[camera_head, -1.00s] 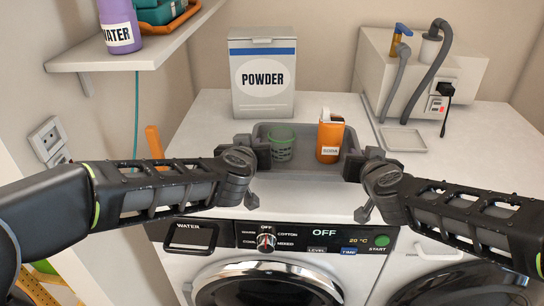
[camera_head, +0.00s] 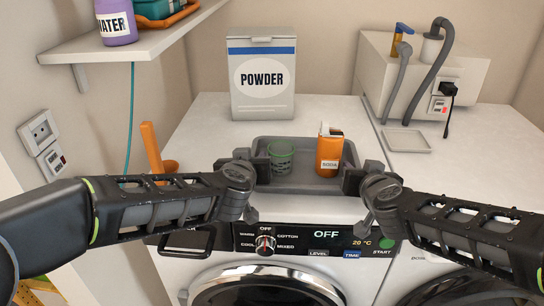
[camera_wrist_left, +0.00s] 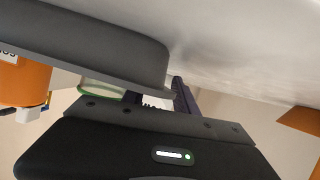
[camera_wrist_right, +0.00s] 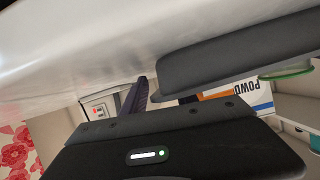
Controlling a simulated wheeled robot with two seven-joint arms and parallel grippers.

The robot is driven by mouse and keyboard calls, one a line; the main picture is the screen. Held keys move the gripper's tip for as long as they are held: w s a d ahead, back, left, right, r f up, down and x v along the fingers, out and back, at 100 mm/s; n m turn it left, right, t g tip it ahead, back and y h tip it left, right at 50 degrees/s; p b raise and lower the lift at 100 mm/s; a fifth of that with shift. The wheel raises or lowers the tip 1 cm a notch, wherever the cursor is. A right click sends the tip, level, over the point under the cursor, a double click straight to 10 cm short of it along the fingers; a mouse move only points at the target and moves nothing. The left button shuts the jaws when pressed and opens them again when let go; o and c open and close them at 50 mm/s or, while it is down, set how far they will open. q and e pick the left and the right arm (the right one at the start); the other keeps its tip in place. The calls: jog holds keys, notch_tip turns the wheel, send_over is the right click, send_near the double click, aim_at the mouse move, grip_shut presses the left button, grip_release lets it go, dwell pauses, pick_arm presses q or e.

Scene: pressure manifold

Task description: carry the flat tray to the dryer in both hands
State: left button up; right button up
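The flat grey tray (camera_head: 312,187) is over the front part of the left machine's white top. It carries a green mesh cup (camera_head: 281,158) and an orange SODA carton (camera_head: 329,155), both upright. My left gripper (camera_head: 259,172) is shut on the tray's left end; its fingers (camera_wrist_left: 165,97) meet the rim in the left wrist view. My right gripper (camera_head: 352,181) is shut on the right end, also in the right wrist view (camera_wrist_right: 160,97). The gap under the tray is unclear. The dryer, apparently the right machine (camera_head: 465,160), has a clear front top.
A POWDER box (camera_head: 262,90) stands behind the tray. A small grey dish (camera_head: 406,141) and a white unit with hoses (camera_head: 465,75) are on the right machine. An orange upright piece (camera_head: 152,148) is at left, below a wall shelf (camera_head: 150,42).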

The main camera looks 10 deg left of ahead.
pick_arm(q)
jog(key=v, duration=1.2)
pick_arm(e)
jog(key=shift+s+r, duration=0.1)
jog(key=v, duration=1.1)
jog(key=shift+s+d+r, duration=0.15)
jog(key=shift+s, duration=0.2)
jog(key=shift+r, duration=0.1)
